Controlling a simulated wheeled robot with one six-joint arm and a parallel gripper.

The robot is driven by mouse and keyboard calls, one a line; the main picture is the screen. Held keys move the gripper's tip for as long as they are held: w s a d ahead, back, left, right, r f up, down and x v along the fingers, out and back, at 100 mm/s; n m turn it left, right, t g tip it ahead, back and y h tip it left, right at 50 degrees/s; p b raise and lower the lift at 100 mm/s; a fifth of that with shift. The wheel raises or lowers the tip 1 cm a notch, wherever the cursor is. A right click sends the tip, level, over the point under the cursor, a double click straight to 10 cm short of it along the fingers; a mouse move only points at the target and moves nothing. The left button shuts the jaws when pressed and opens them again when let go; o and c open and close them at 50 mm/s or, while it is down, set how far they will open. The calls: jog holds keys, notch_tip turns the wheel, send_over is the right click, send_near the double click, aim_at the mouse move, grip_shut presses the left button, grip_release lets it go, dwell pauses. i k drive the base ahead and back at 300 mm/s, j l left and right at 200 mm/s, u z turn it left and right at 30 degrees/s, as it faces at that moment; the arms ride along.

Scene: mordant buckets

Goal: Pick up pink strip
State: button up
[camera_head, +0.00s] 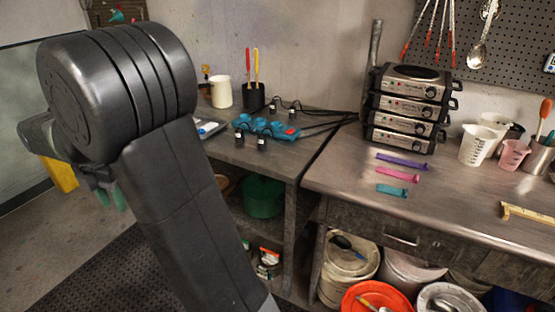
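The pink strip (398,174) lies flat on the right metal worktop, between a purple strip (403,161) behind it and a teal strip (393,190) in front. All three lie apart from each other. My gripper (111,198) hangs at the far left, pointing down, well away from the strips. Its two green fingertips show apart with nothing between them. Part of the gripper is hidden behind my arm.
A stack of hot plates (405,110) stands behind the strips. A measuring jug (477,145) and a pink cup (513,155) stand to the right. A ruler (528,214) lies at the right front. A blue power strip (266,128) is on the left worktop. Buckets (348,272) stand below.

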aim_at(415, 179)
jog(key=i+z, duration=0.1)
jog(key=z, duration=0.35)
jog(key=i+j+z, duration=0.1)
jog(key=z, duration=0.4)
jog(key=i+j+z, duration=0.1)
jog(key=z, duration=0.35)
jog(key=j+z, duration=0.3)
jog(key=z, duration=0.2)
jog(key=i+j+z, duration=0.15)
jog(key=z, duration=0.25)
jog(key=j+z, duration=0.4)
jog(key=i+j+z, duration=0.1)
jog(key=j+z, duration=0.65)
